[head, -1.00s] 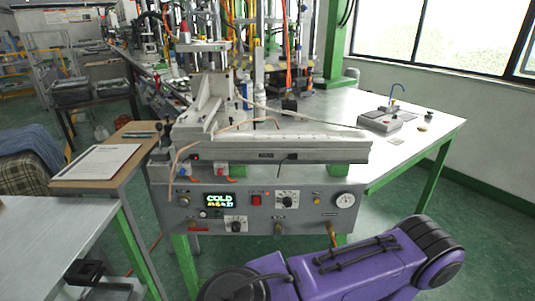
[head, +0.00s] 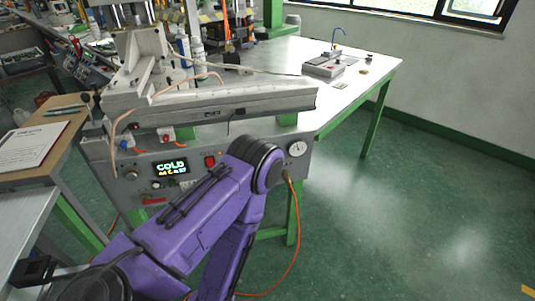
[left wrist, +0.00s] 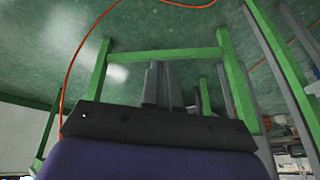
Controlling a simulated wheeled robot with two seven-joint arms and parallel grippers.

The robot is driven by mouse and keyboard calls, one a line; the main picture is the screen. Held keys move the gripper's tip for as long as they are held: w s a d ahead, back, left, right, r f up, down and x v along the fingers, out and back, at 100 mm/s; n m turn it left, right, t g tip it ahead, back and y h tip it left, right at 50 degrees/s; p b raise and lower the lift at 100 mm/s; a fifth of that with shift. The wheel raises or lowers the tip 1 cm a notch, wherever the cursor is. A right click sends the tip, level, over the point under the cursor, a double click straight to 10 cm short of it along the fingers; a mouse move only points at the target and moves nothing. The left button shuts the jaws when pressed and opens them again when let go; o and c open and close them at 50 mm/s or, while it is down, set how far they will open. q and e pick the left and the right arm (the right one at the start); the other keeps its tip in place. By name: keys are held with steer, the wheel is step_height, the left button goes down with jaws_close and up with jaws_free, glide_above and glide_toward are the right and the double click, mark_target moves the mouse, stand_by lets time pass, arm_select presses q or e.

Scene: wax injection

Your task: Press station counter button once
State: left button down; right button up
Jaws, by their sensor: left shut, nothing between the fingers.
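The grey station's front panel (head: 130,190) carries a lit display (head: 170,167) reading "COLD", a red switch (head: 210,161), knobs and a round gauge (head: 297,149). I cannot tell which control is the counter button. My purple left arm crosses in front of the panel, its elbow just left of the gauge, and hides part of the controls. My left gripper (left wrist: 162,85) shows in the left wrist view, shut and empty, with green table legs and floor beyond it. It is out of the head view. My right gripper is not in view.
A wooden side table (head: 58,130) with a paper sheet (head: 32,145) stands left. A white worktop (head: 375,75) behind the station carries a grey device (head: 323,66). An orange hose (head: 298,230) hangs from the panel to the floor. Open green floor (head: 430,200) lies right.

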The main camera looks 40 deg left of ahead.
arm_select(q)
steer(key=w+r+n+t+h+b, duration=0.15)
steer(key=w+t, duration=0.25)
steer(key=w, duration=0.6)
steer(key=w+r+t+b, duration=0.2)
steer(key=w+t, duration=0.1)
steer(key=w, duration=0.6)
steer(key=w+a+r+n+t+b, duration=0.2)
steer(key=w+r+t, duration=0.6)
steer(key=w+r, duration=0.6)
step_height(320, 180, up, 2)
steer(key=shift+w+a+b, duration=0.15)
steer(key=shift+a+b, duration=0.2)
steer(key=shift+a, duration=0.25)
steer(key=shift+n, duration=0.25)
steer(key=w+a, duration=0.5)
steer(key=a, duration=0.1)
steer(key=shift+w+a, duration=0.25)
steer(key=shift+a, duration=0.15)
steer(key=shift+w+a, duration=0.3)
steer(key=shift+a, duration=0.05)
